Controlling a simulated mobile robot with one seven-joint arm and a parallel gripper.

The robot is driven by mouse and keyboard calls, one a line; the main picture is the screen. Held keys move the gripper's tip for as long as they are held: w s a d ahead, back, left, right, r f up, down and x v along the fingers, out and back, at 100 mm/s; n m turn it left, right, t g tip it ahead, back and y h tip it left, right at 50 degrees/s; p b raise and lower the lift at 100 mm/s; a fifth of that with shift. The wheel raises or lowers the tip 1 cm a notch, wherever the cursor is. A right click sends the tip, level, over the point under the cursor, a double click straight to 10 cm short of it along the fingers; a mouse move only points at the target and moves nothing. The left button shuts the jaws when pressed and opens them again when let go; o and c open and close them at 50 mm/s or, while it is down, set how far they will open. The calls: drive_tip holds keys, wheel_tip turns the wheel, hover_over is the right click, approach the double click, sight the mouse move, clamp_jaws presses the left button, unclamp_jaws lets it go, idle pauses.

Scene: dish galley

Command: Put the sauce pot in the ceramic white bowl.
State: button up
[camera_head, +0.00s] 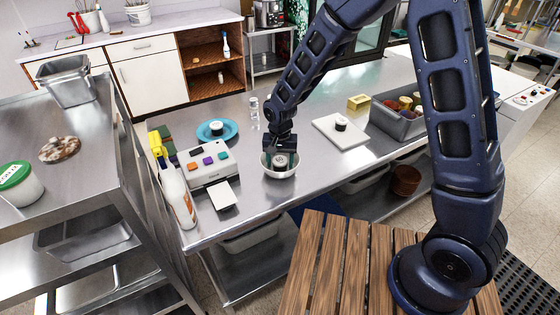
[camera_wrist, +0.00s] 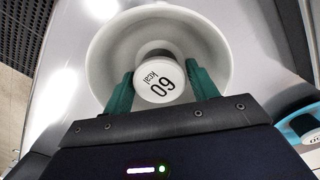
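A sauce pot with a white lid marked "60 kcal" (camera_wrist: 160,82) is between the two green fingers of my gripper (camera_wrist: 160,88) in the wrist view. Both fingers appear to touch its sides. The pot is within the rim of the white bowl (camera_wrist: 210,50), with the bowl's inner wall visible around it. In the head view the pot (camera_head: 281,160) shows inside the bowl (camera_head: 284,174) on the steel table, under my gripper (camera_head: 281,157). Whether the pot's base touches the bowl's floor cannot be told.
A device with coloured buttons (camera_head: 207,164) and a spray bottle (camera_head: 175,190) stand left. A clear bottle (camera_head: 254,114) and a grey bin (camera_head: 400,125) are nearby.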

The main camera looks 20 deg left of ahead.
sight(281, 160)
drive_tip(key=shift+r, duration=0.1)
wheel_tip(281, 160, up, 12)
idle(0.5)
drive_tip(key=w+d+r+t, duration=0.1)
drive_tip(key=w+d+r, duration=0.1)
drive_tip(key=d+r, duration=0.5)
drive_tip(key=w+d+r+m+y, duration=0.1)
drive_tip(key=w+d+r, duration=0.15)
drive_tip(key=d, duration=0.85)
drive_tip(key=w+d+r+t, duration=0.1)
drive_tip(key=w+d+r, duration=0.1)
drive_tip(key=d+r, duration=0.45)
drive_tip(key=s+d+t, duration=0.1)
drive_tip(key=s+d, duration=0.2)
drive_tip(key=d, duration=0.4)
drive_tip(key=s+d+r, duration=0.1)
drive_tip(key=s+d, duration=0.3)
drive_tip(key=d, duration=0.4)
drive_tip(key=s+d+r+m+t+h, duration=0.1)
drive_tip(key=s+d, duration=0.3)
drive_tip(key=d, duration=0.4)
drive_tip(key=shift+r+t, duration=0.2)
drive_tip(key=shift+t, duration=0.1)
